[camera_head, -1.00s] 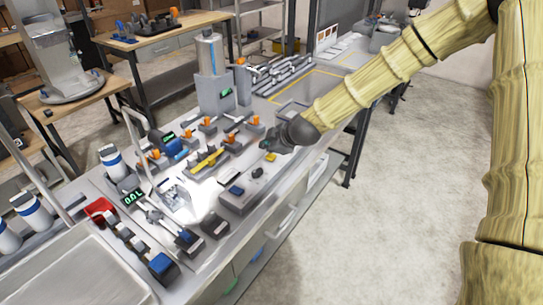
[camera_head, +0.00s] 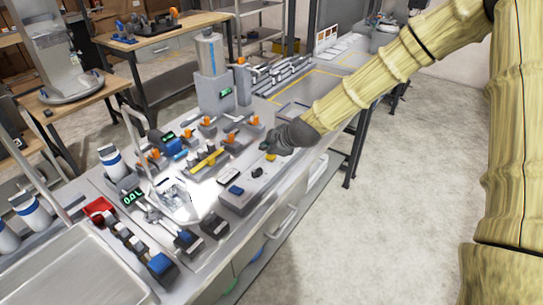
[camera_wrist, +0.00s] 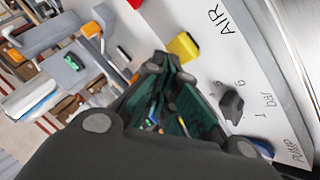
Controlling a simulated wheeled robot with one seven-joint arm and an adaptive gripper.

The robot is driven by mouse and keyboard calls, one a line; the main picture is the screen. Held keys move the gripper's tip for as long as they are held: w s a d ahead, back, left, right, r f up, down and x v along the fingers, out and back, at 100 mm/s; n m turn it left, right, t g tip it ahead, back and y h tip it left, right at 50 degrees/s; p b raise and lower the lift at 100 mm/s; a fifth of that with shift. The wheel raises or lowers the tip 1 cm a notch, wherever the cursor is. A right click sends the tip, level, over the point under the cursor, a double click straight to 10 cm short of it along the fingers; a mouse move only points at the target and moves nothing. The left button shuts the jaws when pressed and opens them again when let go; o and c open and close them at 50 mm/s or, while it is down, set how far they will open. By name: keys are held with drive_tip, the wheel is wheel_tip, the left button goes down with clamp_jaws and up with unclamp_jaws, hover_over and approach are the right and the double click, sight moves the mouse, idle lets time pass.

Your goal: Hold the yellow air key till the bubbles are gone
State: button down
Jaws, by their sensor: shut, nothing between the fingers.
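The yellow air key (camera_head: 270,157) sits at the far end of a grey control panel (camera_head: 240,203), partly covered by my gripper in the head view. In the wrist view the yellow key (camera_wrist: 184,45) is beside the lettering AIR. My gripper (camera_head: 265,147) is shut and empty, pointing down at the key. In the wrist view my gripper's fingertips (camera_wrist: 157,62) are close beside the key. I cannot tell whether they touch or press it. A clear cylinder (camera_head: 208,52) stands on a grey base behind; no bubbles can be made out at this size.
A black knob (camera_head: 257,171) and a blue key (camera_head: 236,190) share the panel. The wrist view shows the knob (camera_wrist: 231,106) by a bar scale. Valves with orange handles (camera_head: 207,123) and a yellow bar (camera_head: 207,160) lie left of my gripper. Open floor is on the right.

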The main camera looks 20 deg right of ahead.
sight(269, 157)
drive_tip(key=shift+f+b, duration=0.4)
drive_tip(key=shift+f, duration=0.2)
idle(0.7)
drive_tip(key=shift+r, duration=0.15)
idle(1.0)
drive_tip(key=shift+r+p, duration=0.7)
drive_tip(key=shift+r, duration=0.15)
drive_tip(key=shift+r+p, duration=1.7)
drive_tip(key=shift+r, duration=0.85)
drive_tip(key=shift+d+f, duration=0.1)
